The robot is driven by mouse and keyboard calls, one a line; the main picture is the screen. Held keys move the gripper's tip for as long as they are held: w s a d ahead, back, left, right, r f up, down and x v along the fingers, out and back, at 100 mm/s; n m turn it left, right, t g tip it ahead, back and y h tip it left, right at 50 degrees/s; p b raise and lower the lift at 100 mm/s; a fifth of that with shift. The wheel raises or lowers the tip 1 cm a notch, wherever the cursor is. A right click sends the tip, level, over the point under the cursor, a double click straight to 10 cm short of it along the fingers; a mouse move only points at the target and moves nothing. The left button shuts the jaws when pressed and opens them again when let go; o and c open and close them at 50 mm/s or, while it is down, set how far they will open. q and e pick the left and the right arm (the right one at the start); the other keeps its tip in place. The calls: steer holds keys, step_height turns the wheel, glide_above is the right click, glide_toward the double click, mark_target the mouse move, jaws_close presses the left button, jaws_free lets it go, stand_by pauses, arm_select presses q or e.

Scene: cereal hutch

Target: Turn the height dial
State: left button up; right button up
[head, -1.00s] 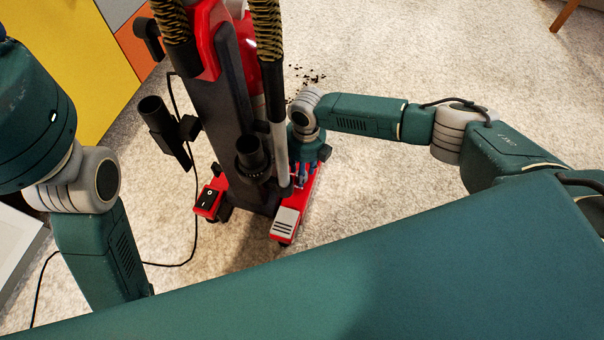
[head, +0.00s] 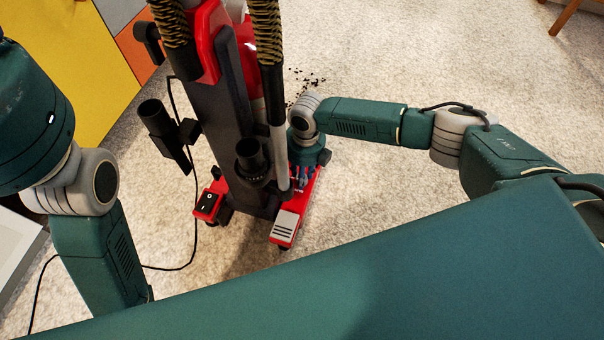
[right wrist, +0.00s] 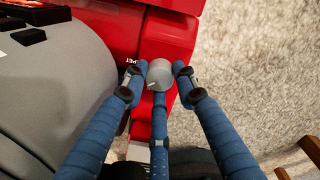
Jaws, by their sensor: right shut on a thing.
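The height dial (right wrist: 160,75) is a small grey round knob on the red base of an upright vacuum cleaner. A pale pointer mark shows on its lower left edge in the right wrist view. My right gripper (right wrist: 160,71) has its blue fingers closed around the dial, with fingertips at its left and right sides and one finger below. In the head view my right gripper (head: 303,178) points down at the red base, and the dial is hidden there. White lettering beside the dial is partly covered, with "PET" readable. My left arm is at the left, its gripper out of view.
The vacuum's dark body (head: 233,120) and hoses stand just left of my right gripper. A black power switch (head: 208,203) sits on the red base. A cord (head: 193,230) lies on the carpet. Dark crumbs (head: 308,80) lie behind. Open carpet is at the right.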

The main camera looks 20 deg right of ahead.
stand_by(0.8)
steer(key=o, duration=0.9)
steer(key=shift+c, duration=0.2)
step_height(320, 180, up, 12)
steer(key=shift+d, duration=0.35)
